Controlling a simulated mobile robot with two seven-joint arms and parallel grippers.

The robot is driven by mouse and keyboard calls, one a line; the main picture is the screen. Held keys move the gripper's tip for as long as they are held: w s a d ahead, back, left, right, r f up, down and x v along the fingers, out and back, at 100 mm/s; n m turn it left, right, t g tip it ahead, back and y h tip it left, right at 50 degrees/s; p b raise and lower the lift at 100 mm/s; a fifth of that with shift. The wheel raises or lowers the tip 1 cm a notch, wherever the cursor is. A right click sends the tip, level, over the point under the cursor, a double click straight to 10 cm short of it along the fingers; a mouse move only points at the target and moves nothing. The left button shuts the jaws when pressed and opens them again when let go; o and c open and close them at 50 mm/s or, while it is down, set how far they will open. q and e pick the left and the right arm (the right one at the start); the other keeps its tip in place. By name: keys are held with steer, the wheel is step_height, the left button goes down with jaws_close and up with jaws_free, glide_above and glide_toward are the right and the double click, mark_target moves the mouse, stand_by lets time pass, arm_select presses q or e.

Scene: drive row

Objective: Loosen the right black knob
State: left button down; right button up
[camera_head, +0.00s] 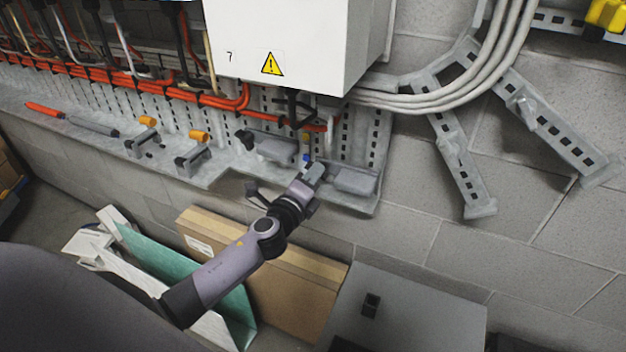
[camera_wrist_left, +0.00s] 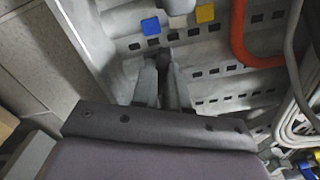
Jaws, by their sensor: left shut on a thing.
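My left gripper (camera_head: 308,168) reaches up from the lower left to the metal rail under the white box. It also shows in the wrist view (camera_wrist_left: 163,65), where its two grey fingers are close together around a small dark piece, the right black knob (camera_wrist_left: 165,58). In the head view the gripper mostly hides this knob. Another black knob (camera_head: 244,139) sits on a grey bracket to the left of the gripper. A blue tag (camera_wrist_left: 151,27) and a yellow tag (camera_wrist_left: 205,14) are just beyond the fingers. My right gripper is not in view.
A white box (camera_head: 290,45) with a warning triangle hangs above. Orange cables (camera_head: 150,85) and grey cables (camera_head: 450,85) run along the wall. Cardboard (camera_head: 300,275) and a grey box (camera_head: 420,300) are below.

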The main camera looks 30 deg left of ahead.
arm_select(q)
steer(key=shift+n, duration=7.4)
steer(key=c, duration=1.1)
jaws_free()
steer(key=shift+c, duration=0.2)
steer(key=shift+s, duration=0.1)
steer(key=s, duration=0.7)
steer(key=shift+d, duration=0.2)
